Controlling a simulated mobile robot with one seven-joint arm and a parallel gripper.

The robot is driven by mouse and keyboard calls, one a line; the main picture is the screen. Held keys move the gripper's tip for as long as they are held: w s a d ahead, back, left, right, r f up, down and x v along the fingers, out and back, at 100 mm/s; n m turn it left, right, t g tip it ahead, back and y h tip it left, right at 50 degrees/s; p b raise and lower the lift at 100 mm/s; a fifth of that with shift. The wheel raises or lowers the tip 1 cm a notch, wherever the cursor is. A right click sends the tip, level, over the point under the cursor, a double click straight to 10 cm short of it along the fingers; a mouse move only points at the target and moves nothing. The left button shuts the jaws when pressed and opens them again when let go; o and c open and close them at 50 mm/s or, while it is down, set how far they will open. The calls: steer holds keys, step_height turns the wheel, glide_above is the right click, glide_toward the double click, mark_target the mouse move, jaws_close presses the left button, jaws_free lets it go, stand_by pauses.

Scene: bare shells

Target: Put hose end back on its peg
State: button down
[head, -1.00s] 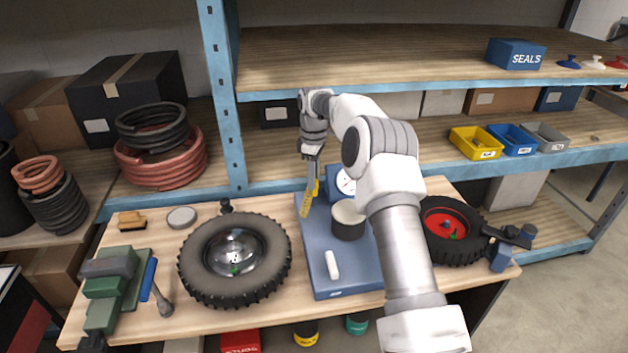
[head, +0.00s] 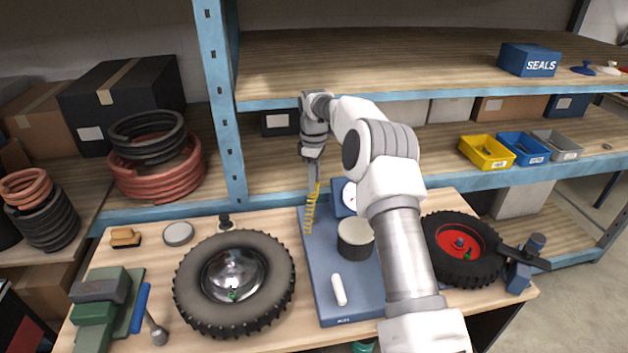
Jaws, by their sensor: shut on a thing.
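A yellow coiled hose (head: 309,212) hangs beside the blue machine base (head: 322,262) on the bench. My gripper (head: 314,178) points down at its upper end, near the left of the gauge (head: 348,194). The fingers are small here, but they look shut on the hose end, which they cover. A dark cylinder with a pale top (head: 355,238) stands on the blue base, and a white rounded bar (head: 339,290) lies in front of it. I cannot make out the peg; my arm hides part of the base and what is behind it.
A black tyre with a chrome hub (head: 235,325) lies left of the base, and a red-hubbed wheel (head: 487,246) lies right. A green vise (head: 98,312) is at the left. A blue shelf post (head: 221,110) and a shelf edge (head: 420,92) stand behind the bench.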

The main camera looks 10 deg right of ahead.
mark_target(314, 196)
steer(key=shift+f+b, duration=1.75)
steer(key=shift+f, duration=0.75)
steer(key=shift+f+b, duration=0.45)
steer(key=shift+f, duration=1.55)
stand_by(0.4)
jaws_free()
stand_by(0.7)
steer(key=shift+r, duration=0.25)
stand_by(0.3)
steer(key=shift+r+p, duration=1)
steer(key=shift+r, duration=0.25)
steer(key=shift+r, duration=0.1)
